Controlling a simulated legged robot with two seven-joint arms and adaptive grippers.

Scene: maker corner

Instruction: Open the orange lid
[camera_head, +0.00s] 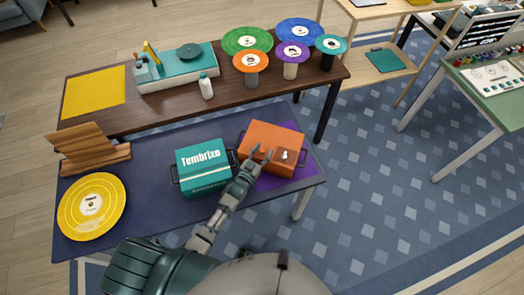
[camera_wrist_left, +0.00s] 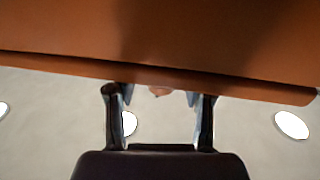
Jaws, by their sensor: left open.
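An orange box (camera_head: 280,134) with an orange top stands on the right part of the dark blue table, on a purple mat (camera_head: 298,170). Dark side handles show on it, and a darker square with a pale mark is at its front right. My left gripper (camera_head: 258,155) is open at the front of the box, overlapping its edge in the head view. In the left wrist view, an orange panel (camera_wrist_left: 160,45) fills the top, and its lower edge crosses the tips of the open left gripper (camera_wrist_left: 160,98). A small pinkish part shows between the fingers. I cannot tell whether they touch the panel.
A teal box (camera_head: 203,180) with side handles stands left of my left arm. A yellow record (camera_head: 91,206) and a wooden rack (camera_head: 88,150) are at the table's left. A brown table (camera_head: 110,118) behind holds several coloured discs, a teal machine and a white bottle (camera_head: 206,87).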

